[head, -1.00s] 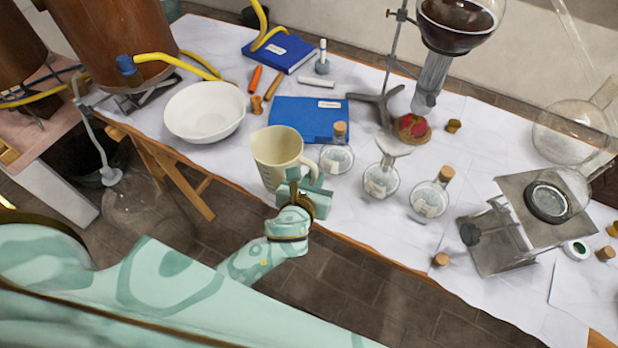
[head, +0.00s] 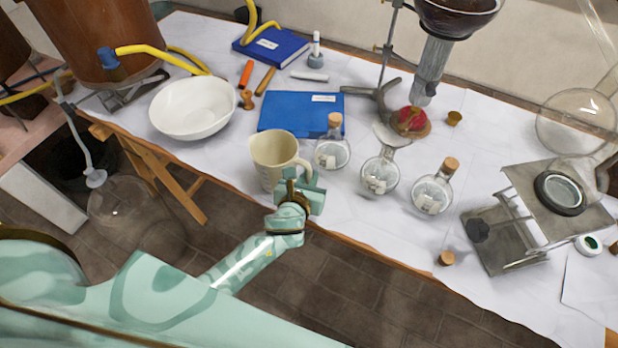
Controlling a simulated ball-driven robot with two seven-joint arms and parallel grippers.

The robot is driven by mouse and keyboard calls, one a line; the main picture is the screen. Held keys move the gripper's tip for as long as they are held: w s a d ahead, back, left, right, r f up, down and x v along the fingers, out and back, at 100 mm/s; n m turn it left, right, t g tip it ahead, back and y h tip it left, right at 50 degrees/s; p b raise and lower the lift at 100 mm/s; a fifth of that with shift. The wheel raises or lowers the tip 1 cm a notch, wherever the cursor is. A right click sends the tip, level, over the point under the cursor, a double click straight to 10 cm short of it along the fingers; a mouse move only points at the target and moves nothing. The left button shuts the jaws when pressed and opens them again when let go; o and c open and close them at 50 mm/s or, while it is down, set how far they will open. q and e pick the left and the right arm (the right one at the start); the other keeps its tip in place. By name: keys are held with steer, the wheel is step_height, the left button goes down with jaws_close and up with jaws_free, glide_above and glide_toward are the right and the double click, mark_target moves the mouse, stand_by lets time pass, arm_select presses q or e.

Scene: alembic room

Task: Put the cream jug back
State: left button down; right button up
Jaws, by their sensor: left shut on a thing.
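The cream jug (head: 272,157) is a pale cream vessel with a handle on its right side. It shows upright at the front edge of the white-covered table (head: 345,200), left of the corked flasks. My left gripper (head: 298,184) is shut on the jug at its handle side, in front and to the right of it. The fingers partly hide the handle and the jug's lower right. I cannot tell whether the jug's base touches the table. My right gripper is not in the view.
A white bowl (head: 193,108) stands left of the jug, and a blue book (head: 290,114) lies behind it. Corked flasks (head: 332,153) stand close on the right, with a metal stand (head: 510,235) farther right. Bare cloth shows between bowl and jug.

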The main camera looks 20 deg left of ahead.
arm_select(q)
steer(key=c, duration=1.4)
jaws_free()
steer(key=shift+f, duration=0.1)
steer(key=shift+c, duration=0.2)
steer(key=shift+s+r+p, duration=0.3)
steer(key=shift+r, duration=0.05)
steer(key=p+v, duration=0.3)
steer(key=v, duration=0.8)
steer(key=s+a+f+n+g, duration=0.1)
steer(key=s+f+n+g, duration=0.2)
steer(key=s+f+n, duration=0.35)
steer(key=s+a+f+n+g+h, duration=0.1)
steer(key=s+f+n+g, duration=0.2)
steer(key=f, duration=0.7)
steer(key=s+a+f+n+g, duration=0.2)
steer(key=s+f+n, duration=0.35)
steer(key=f, duration=0.25)
steer(key=s+a+f+n+g, duration=0.2)
steer(key=s+f+n, duration=0.2)
steer(key=s+n, duration=0.4)
steer(key=s+a+f+n+g, duration=0.1)
steer(key=s+f+n, duration=0.4)
steer(key=s, duration=0.8)
steer(key=n+g, duration=0.1)
steer(key=n, duration=0.2)
steer(key=shift+s+a+f+g+h, duration=0.15)
steer(key=shift+a+f+g+h, duration=0.15)
steer(key=shift+a, duration=0.1)
